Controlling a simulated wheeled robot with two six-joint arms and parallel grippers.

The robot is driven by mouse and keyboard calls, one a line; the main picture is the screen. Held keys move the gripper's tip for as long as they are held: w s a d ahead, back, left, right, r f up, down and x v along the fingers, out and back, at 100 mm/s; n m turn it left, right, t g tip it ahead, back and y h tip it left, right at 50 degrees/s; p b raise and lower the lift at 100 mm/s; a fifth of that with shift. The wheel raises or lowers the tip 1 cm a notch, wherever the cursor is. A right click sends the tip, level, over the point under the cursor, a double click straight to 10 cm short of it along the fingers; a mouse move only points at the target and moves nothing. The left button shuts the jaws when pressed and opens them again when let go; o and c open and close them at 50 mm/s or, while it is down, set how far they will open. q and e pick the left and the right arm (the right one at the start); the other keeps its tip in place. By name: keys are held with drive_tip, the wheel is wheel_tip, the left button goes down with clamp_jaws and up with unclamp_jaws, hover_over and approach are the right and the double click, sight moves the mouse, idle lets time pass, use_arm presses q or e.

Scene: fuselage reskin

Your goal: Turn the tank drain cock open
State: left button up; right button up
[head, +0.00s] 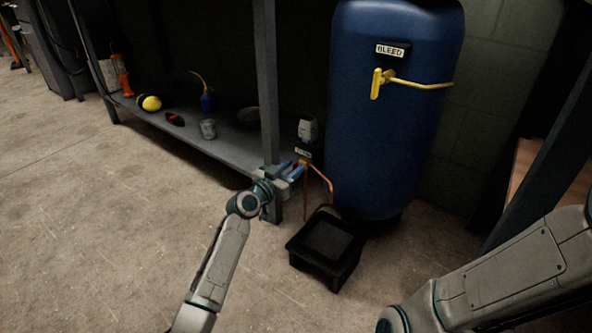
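The blue tank (390,130) stands upright at the right of the head view. Low at its left side is a small drain fitting (306,161) with an orange-yellow part, under a small label too small to read. Copper pipes (322,178) run down from it. My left gripper (294,169) is at the fitting, pointing at it from the left. Its two fingers look apart, with a gap between them. I cannot tell whether they touch the cock, whose handle is partly hidden. My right gripper is out of view; only its arm shows at lower right.
A black drain pan (325,249) sits on the floor below the fitting. A yellow lever (378,83) under a BLEED label is higher on the tank. A shelf post (267,80) stands close behind my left gripper. A low shelf (225,148) holds several items. The floor at left is clear.

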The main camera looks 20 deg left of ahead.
use_arm(q)
drive_tip(key=shift+x, duration=1.05)
clamp_jaws()
